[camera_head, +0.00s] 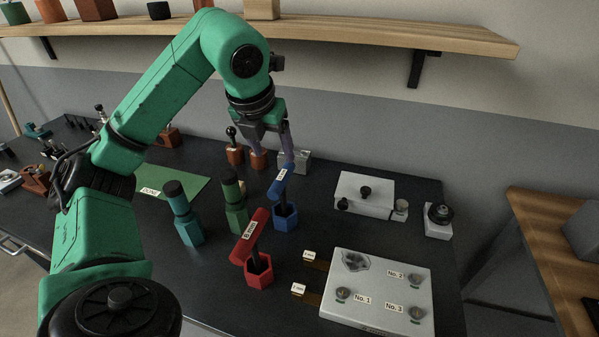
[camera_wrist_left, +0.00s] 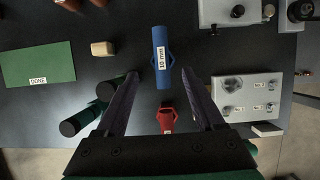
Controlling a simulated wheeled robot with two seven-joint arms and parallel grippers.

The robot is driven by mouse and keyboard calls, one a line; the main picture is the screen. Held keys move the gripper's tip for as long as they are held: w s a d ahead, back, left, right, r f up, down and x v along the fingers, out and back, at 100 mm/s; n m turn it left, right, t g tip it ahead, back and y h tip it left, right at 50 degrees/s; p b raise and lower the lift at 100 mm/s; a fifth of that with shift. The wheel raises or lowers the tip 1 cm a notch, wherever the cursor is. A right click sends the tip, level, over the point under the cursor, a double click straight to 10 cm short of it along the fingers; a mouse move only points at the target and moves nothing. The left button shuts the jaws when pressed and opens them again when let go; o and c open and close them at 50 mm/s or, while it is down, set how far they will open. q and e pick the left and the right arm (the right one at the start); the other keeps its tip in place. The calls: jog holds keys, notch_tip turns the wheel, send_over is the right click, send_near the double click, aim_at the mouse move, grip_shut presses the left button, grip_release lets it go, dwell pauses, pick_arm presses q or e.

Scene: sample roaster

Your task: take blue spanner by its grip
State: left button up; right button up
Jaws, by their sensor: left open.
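The blue spanner (camera_head: 279,186) stands in a blue six-sided holder (camera_head: 286,218) on the dark bench, its pale label facing up. In the left wrist view the blue spanner (camera_wrist_left: 161,48) shows its "10 mm" label and lies just beyond the fingertips, roughly centred between them. My left gripper (camera_head: 273,160) is open and empty, above and behind the spanner in the head view; its fingers also show in the left wrist view (camera_wrist_left: 160,75). One finger appears close to the spanner's top; I cannot tell whether they touch. My right gripper is in neither view.
A red spanner (camera_head: 248,238) stands in a red holder (camera_head: 259,272) in front of the blue one. Green-handled (camera_head: 234,198) and teal-handled (camera_head: 182,210) tools stand to the left. A white panel (camera_head: 385,290) with knobs lies at right. A wooden shelf (camera_head: 350,35) runs above.

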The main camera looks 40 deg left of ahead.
aim_at(278, 176)
pick_arm(q)
jog(key=x, duration=0.4)
jog(key=s+x, duration=0.1)
jog(key=x, duration=0.2)
jog(key=shift+f+b, duration=0.1)
jog(key=shift+b, duration=0.3)
jog(key=x, duration=0.2)
jog(key=p+x, duration=0.1)
jog(key=x, duration=0.3)
jog(key=shift+w+d+f+p, duration=0.2)
jog(key=shift+w+d+p, duration=0.05)
jog(key=shift+w+p, duration=0.1)
jog(key=shift+w+f, duration=0.1)
jog(key=shift+f, duration=0.15)
grip_shut()
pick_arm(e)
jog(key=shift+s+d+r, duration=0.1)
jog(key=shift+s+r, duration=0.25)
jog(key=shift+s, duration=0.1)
pick_arm(q)
jog(key=shift+r, duration=0.1)
